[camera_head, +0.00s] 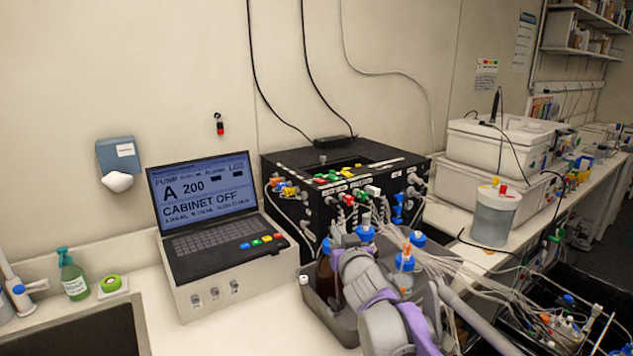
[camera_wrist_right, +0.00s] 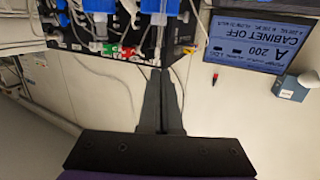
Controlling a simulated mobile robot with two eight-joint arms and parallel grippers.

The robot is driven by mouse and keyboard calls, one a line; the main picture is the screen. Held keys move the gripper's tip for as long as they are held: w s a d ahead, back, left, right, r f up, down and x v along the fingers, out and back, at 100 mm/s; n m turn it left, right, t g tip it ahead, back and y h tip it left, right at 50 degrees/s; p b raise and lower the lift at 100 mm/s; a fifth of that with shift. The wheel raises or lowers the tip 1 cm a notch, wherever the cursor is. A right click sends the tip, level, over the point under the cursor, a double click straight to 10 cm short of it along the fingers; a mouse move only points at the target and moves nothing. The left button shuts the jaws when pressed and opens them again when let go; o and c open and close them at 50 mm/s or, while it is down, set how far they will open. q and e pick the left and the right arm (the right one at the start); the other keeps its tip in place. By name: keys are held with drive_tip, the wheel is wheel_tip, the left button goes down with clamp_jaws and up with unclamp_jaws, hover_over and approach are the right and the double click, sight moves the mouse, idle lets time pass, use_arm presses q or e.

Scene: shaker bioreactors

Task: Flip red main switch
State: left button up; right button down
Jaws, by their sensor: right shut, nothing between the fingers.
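A small red-and-black fitting (camera_head: 218,124) sits on the wall above the laptop-like control unit; I cannot tell whether it is the main switch. It also shows in the right wrist view (camera_wrist_right: 214,79). The black cabinet (camera_head: 283,161) carries several coloured connectors, some red, and no red switch can be told apart there. The control unit's screen (camera_head: 203,189) reads "CABINET OFF". My right gripper (camera_wrist_right: 160,72) is shut and empty, its tips near the cabinet's edge in the upside-down wrist view. In the head view its fingers are hidden behind my arm. My left gripper is not in view.
Bottles with blue caps (camera_head: 404,262) stand in a grey tray (camera_head: 318,305) close beside my right arm. Loose tubes and cables hang around the cabinet. A green soap bottle (camera_head: 73,278) and a sink (camera_head: 85,335) are at left. White boxes (camera_head: 487,150) stand at right.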

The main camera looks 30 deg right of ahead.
drive_tip(key=w+d+r+n+t+y, duration=0.4)
drive_tip(key=w+d+r+n+y, duration=0.1)
drive_tip(key=w+d+r+y, duration=0.2)
drive_tip(key=shift+w+d+r+t+b, duration=0.15)
drive_tip(key=shift+w+d+t+b, duration=0.25)
drive_tip(key=shift+w, duration=0.35)
wheel_tip(320, 180, up, 2)
drive_tip(key=p, duration=0.2)
hover_over(326, 186)
drive_tip(key=shift+w+a+r, duration=0.2)
wheel_tip(326, 186, down, 3)
drive_tip(key=shift+s, duration=0.1)
drive_tip(key=shift+s+f, duration=0.35)
drive_tip(key=shift+f, duration=0.1)
drive_tip(key=shift+w+f, duration=0.1)
drive_tip(key=shift+f, duration=0.1)
